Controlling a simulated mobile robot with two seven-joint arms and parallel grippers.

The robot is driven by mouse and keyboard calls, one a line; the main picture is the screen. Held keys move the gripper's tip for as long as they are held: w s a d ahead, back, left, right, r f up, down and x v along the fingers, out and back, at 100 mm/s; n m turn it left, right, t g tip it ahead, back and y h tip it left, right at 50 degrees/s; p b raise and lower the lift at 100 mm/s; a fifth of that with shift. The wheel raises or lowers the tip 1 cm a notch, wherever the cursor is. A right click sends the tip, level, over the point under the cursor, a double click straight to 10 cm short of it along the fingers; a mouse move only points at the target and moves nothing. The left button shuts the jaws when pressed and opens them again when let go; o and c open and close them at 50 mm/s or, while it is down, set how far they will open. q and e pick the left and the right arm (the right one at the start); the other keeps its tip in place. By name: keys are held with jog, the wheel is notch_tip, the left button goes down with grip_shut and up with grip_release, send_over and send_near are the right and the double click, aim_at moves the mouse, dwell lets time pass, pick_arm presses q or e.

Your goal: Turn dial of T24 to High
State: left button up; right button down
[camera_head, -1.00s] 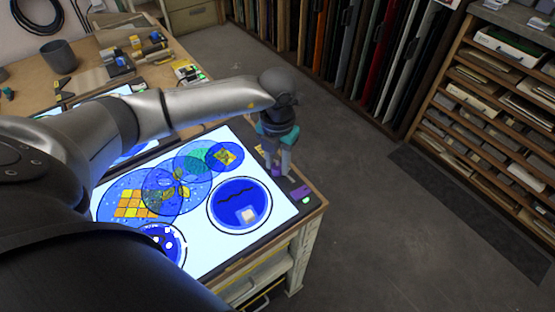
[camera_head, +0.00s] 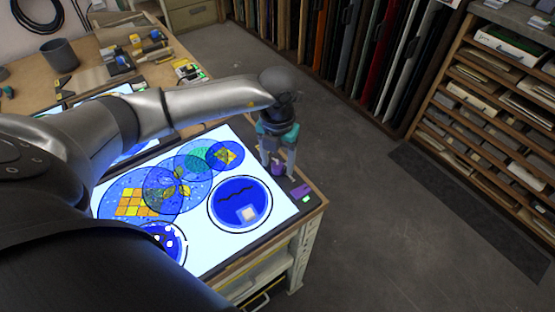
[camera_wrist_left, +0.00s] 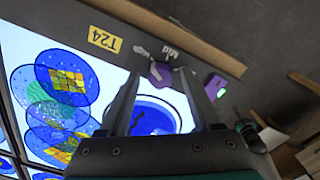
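The yellow T24 label (camera_wrist_left: 104,39) lies on the dark border of a lit light panel (camera_head: 207,258). The purple dial (camera_wrist_left: 159,73) is on the same border, beside a marking that reads "Mid" (camera_wrist_left: 171,53). In the head view the dial (camera_head: 278,169) shows between the fingers of my left gripper (camera_head: 278,168). In the left wrist view, the left gripper's (camera_wrist_left: 158,74) two fingers stand apart on either side of the dial, with a gap visible around it. I cannot tell whether either finger touches it. My right gripper is not in view.
A purple switch piece with a green light (camera_head: 306,198) sits near the panel corner, close to the left gripper. Painted blue glass discs (camera_head: 240,203) lie on the panel. Shelves (camera_head: 490,110) stand right, across clear floor (camera_head: 370,240).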

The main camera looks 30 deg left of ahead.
aim_at(278, 165)
pick_arm(q)
notch_tip(278, 165, up, 15)
jog(key=p, duration=0.1)
dwell(0.6)
jog(key=shift+r, duration=0.1)
